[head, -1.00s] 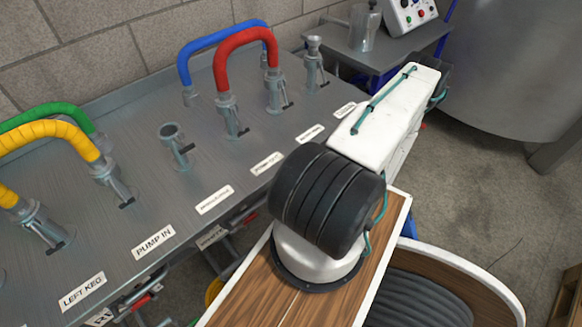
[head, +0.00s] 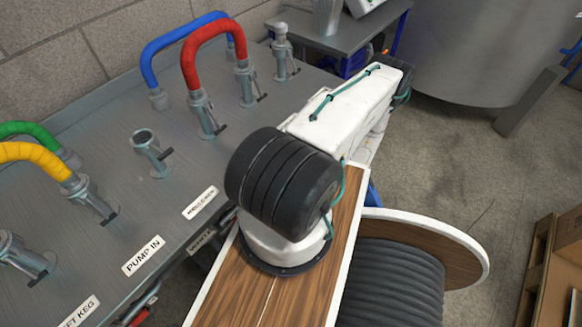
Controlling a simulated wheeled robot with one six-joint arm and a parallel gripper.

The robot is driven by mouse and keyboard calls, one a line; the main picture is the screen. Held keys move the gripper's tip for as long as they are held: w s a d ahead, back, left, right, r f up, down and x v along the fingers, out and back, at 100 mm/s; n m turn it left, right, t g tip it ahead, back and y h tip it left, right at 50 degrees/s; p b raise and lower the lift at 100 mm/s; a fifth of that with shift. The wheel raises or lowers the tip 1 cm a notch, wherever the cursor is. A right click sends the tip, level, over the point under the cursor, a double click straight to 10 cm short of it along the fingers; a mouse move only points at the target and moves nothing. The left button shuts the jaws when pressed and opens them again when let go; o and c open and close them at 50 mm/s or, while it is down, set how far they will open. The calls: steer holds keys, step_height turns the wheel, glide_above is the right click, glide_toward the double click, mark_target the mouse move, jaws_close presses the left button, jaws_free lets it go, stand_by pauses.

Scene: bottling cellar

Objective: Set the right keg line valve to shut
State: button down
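The sloping grey steel panel (head: 100,190) fills the left in the head view. I read a PUMP IN label (head: 143,256) and a cut-off label ending in "FT KEG" (head: 79,313) along its front edge. Another small label (head: 200,203), too blurred to read surely, sits farther right. A red valve handle (head: 140,317) shows partly below the panel's front edge, at the picture's bottom. My arm covers the panel's right front edge, and I see no right keg valve. My gripper is not in view; the arm reaches away to the upper right.
A red hose (head: 208,38) and a blue hose (head: 160,48) arch above the panel, with green (head: 35,131) and yellow (head: 38,155) hoses at left. A cable reel (head: 470,245) and a cardboard box (head: 570,255) stand right. Open floor (head: 460,165) lies beyond the reel.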

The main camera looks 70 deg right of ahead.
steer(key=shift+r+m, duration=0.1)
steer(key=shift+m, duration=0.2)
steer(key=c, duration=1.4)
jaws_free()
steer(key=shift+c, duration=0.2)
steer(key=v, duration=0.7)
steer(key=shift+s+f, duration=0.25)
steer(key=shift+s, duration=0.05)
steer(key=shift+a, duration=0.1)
